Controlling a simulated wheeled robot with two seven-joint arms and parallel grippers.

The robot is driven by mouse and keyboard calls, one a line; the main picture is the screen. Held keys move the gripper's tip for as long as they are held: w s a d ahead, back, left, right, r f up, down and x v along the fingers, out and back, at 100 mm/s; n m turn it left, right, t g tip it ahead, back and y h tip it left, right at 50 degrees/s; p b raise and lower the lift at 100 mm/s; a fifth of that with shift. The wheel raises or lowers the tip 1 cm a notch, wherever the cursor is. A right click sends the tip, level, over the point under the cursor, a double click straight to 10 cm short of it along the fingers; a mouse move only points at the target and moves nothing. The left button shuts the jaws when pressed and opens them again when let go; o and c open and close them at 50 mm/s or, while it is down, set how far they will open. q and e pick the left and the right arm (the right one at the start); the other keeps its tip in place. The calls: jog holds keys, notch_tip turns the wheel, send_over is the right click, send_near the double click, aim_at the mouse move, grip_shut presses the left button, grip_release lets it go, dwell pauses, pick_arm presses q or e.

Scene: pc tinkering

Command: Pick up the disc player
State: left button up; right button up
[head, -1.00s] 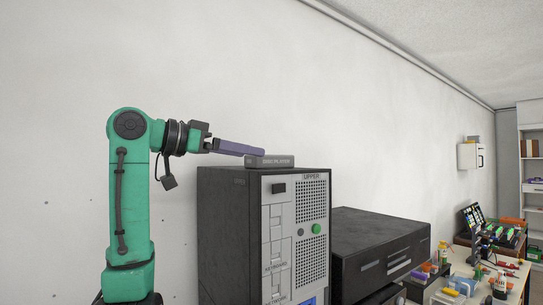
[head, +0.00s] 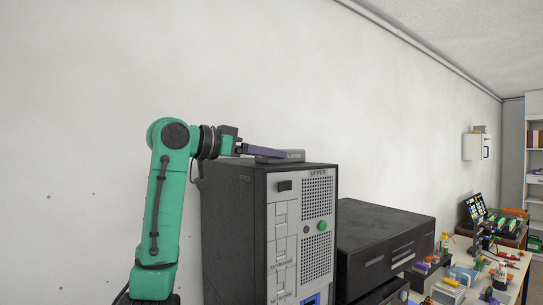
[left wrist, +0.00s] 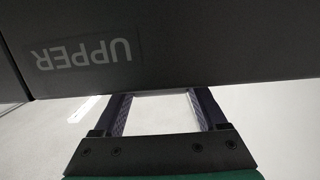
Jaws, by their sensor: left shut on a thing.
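My left gripper (head: 272,154) reaches in from the left with purple-grey fingers and is shut on the disc player. In the left wrist view, the left gripper (left wrist: 162,100) has its two fingers apart, with a pale strip between them. A dark surface with "UPPER" upside down fills the top and hides the fingertips. My right gripper is not in view.
A black drawer cabinet (head: 385,225) stands right of the tower. Beyond it is a table (head: 470,250) with small parts and tools, and a shelf (head: 535,150) at the far right. The pale wall above the tower is clear.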

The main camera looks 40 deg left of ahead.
pick_arm(q)
jog(key=shift+r, duration=0.45)
notch_tip(320, 180, up, 9)
jog(key=shift+r+p, duration=0.1)
jog(key=shift+p, duration=0.9)
jog(key=shift+w+a, duration=0.1)
